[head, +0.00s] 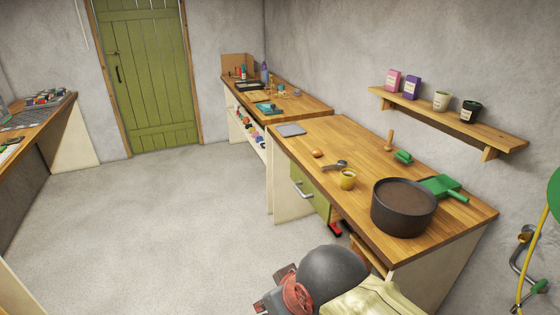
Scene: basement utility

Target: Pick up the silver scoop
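What looks like the silver scoop (337,164) lies on the near wooden counter (340,138), towards its left edge. It is small and greyish, with a rounded end and a short handle. A yellow cup (348,179) stands close to it on the near side, and a small orange-brown round thing (318,153) lies just beyond it to the left. Nothing visibly covers the scoop. I cannot make out my gripper in the head view, so nothing shows it near the scoop.
A large dark pot (403,207) and a green dustpan-like tool (443,187) take up the counter's near right part. A small green brush (403,156) lies by the wall. A shelf (450,118) overhangs the back. The floor (170,220) to the left is open.

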